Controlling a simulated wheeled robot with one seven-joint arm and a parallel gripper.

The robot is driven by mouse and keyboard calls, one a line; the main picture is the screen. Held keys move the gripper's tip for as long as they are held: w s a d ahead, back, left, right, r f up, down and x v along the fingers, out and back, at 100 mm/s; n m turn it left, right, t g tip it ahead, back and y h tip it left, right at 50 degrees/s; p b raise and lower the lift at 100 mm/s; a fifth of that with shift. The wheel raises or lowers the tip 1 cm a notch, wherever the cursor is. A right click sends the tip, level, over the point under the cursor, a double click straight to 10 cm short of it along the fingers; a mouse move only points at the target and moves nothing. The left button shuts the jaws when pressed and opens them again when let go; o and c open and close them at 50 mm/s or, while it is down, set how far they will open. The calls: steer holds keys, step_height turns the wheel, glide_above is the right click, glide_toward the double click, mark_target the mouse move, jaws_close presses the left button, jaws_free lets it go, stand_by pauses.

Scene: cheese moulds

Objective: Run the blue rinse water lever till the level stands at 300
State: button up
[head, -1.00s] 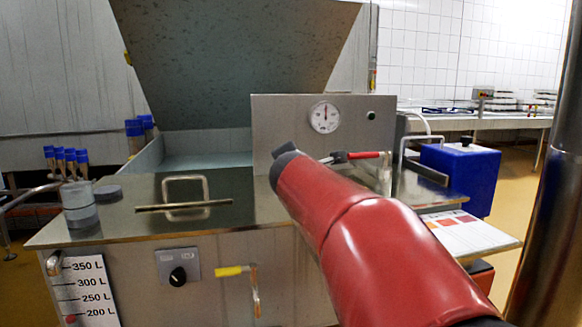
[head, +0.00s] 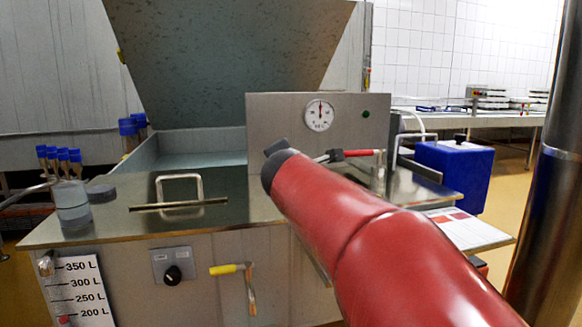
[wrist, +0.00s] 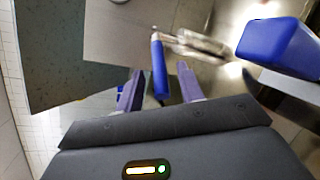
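The blue lever (wrist: 158,66) shows in the wrist view, its handle pointing down between my two fingers. My gripper (wrist: 163,86) is open, with a finger on each side of the handle and gaps visible. The head view hides the blue lever and my fingers behind my red arm. The level scale (head: 80,291) at lower left of the head view reads 200 L to 350 L. A red marker (head: 64,320) sits beside its 200 L line.
A red-handled lever (head: 358,153) is just right of my arm's end. A panel with a dial (head: 320,115) stands behind. A yellow-handled lever (head: 228,269) and a black knob (head: 172,275) are on the vat's front. A blue container (head: 455,175) stands to the right.

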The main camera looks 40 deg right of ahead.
steer(key=v, duration=0.5)
